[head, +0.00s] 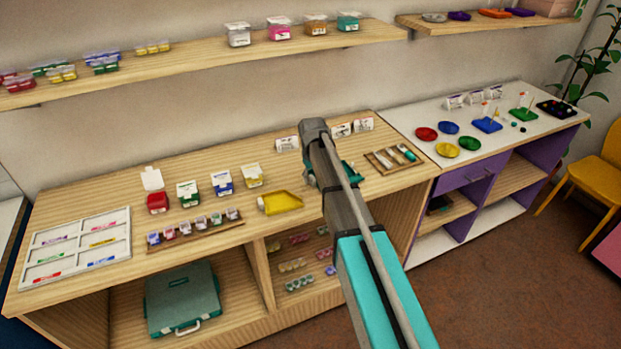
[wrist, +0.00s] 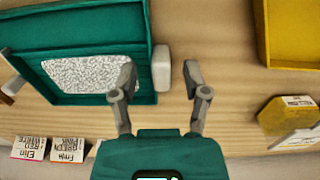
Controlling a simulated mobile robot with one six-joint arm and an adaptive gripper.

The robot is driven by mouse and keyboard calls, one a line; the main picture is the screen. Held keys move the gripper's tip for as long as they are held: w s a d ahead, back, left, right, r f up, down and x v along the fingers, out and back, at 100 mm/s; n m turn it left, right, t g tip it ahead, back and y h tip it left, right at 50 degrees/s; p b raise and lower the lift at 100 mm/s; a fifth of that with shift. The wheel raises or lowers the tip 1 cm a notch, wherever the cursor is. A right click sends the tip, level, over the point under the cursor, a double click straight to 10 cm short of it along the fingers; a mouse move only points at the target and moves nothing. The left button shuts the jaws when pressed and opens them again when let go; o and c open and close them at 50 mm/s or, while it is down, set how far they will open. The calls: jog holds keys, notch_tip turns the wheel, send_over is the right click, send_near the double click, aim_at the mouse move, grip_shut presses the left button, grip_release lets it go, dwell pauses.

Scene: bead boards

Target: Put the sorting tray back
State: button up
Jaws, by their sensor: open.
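A teal tray (wrist: 100,24) with small white beads (wrist: 90,74) in it lies on the wooden counter, at the left of the wrist view. A white tab (wrist: 161,68) sticks out from its side. My gripper (wrist: 158,70) is open above the counter, and the tab shows between its two fingers. I cannot tell how high the fingers are above it. In the head view my arm hides most of the teal tray (head: 350,170). A yellow tray (head: 283,202) with a white tab lies to its left, and also shows in the wrist view (wrist: 292,35).
Lidded boxes (head: 221,183) and a row of small jars (head: 194,228) stand left of the yellow tray. A white compartment tray (head: 83,233) is at far left. A wooden tray with tools (head: 392,157) lies right of my arm. Name cards (wrist: 67,150) stand near the wall.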

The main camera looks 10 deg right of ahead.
notch_tip(320, 180, up, 12)
jog(key=p, duration=1.1)
jog(key=shift+f, duration=0.15)
jog(key=shift+a, duration=0.1)
dwell(0.4)
jog(key=shift+s, duration=0.1)
jog(key=s+d+m, duration=0.1)
jog(key=s+d, duration=0.2)
jog(key=s, duration=1)
jog(key=s+d+m, duration=0.2)
jog(key=s+d, duration=0.2)
jog(key=s, duration=0.9)
jog(key=shift+m, duration=0.3)
